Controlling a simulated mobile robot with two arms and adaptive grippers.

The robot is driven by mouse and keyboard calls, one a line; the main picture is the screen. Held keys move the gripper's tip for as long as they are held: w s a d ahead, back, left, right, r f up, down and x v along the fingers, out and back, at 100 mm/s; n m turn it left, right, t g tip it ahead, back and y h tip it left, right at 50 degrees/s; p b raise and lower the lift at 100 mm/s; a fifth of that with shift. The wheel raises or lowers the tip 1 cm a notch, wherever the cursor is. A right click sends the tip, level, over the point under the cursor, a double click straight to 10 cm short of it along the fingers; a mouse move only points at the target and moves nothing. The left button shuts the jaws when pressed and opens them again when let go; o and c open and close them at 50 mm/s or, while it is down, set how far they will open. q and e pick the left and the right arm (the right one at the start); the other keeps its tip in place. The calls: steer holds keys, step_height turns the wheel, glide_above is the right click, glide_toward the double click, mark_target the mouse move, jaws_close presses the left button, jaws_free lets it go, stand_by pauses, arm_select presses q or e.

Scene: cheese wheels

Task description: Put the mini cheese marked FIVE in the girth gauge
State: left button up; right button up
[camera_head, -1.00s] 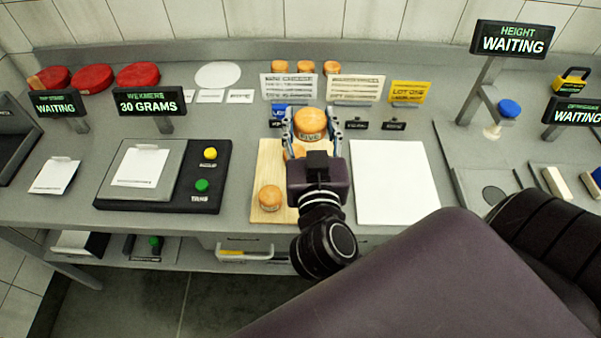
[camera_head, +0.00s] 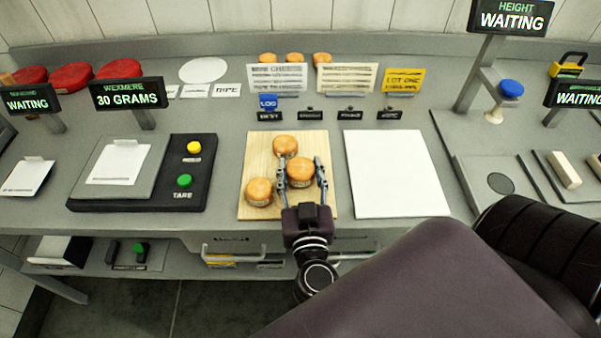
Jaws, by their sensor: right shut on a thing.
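My right gripper (camera_head: 301,178) is shut on an orange mini cheese (camera_head: 301,168), one finger on each side, over the wooden board (camera_head: 312,211). The label on this cheese is too small to read now; a second ago the held one read FIVE. I cannot tell whether it touches the board. Two similar mini cheeses are close by: one behind (camera_head: 285,145) and one at left (camera_head: 259,191). At the right edge, a station with a pale block (camera_head: 565,170) under a WAITING sign (camera_head: 578,95) may be the girth gauge; it is partly cut off. My left gripper is out of view.
A white sheet (camera_head: 395,175) lies right of the board. A scale (camera_head: 118,168) reading 30 GRAMS is at left. The height gauge (camera_head: 497,100) with a blue knob stands at right. Card stands (camera_head: 277,78) and more cheeses (camera_head: 295,58) line the back. My arm covers the lower right.

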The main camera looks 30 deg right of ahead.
steer(key=shift+f, duration=0.25)
steer(key=o, duration=1)
steer(key=shift+c, duration=0.2)
